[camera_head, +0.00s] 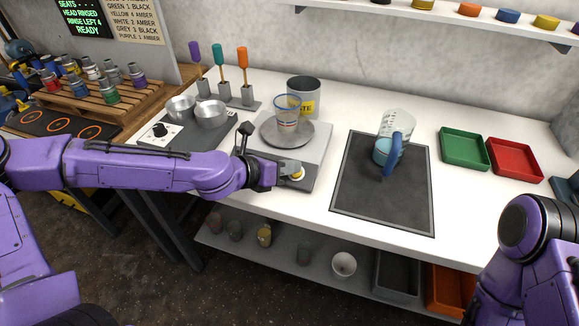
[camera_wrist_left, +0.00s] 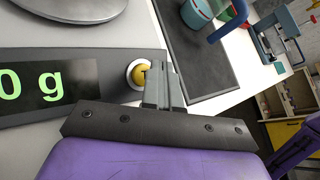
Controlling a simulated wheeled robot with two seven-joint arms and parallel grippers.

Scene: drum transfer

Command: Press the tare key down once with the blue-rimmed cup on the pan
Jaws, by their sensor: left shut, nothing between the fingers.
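The clear blue-rimmed cup (camera_head: 287,110) stands upright on the round grey pan (camera_head: 272,139) of the scale (camera_head: 318,130). The pan's edge also shows in the wrist view (camera_wrist_left: 85,12). The yellow tare key (camera_head: 298,175) sits in a pale ring at the right end of the scale's front panel, and the wrist view shows it closely (camera_wrist_left: 140,75). My left gripper (camera_head: 287,170) is shut and empty, its fingertips (camera_wrist_left: 158,70) right at the key and overlapping its edge. I cannot tell whether they touch it. The display (camera_wrist_left: 38,82) ends in "0 g". My right gripper is out of view.
A clear jug with a blue handle (camera_head: 397,125) stands on a dark mat (camera_head: 385,190) right of the scale. A grey canister (camera_head: 308,88) stands behind the cup. Metal bowls (camera_head: 211,112) are at left. Green (camera_head: 464,148) and red (camera_head: 514,160) trays lie at right.

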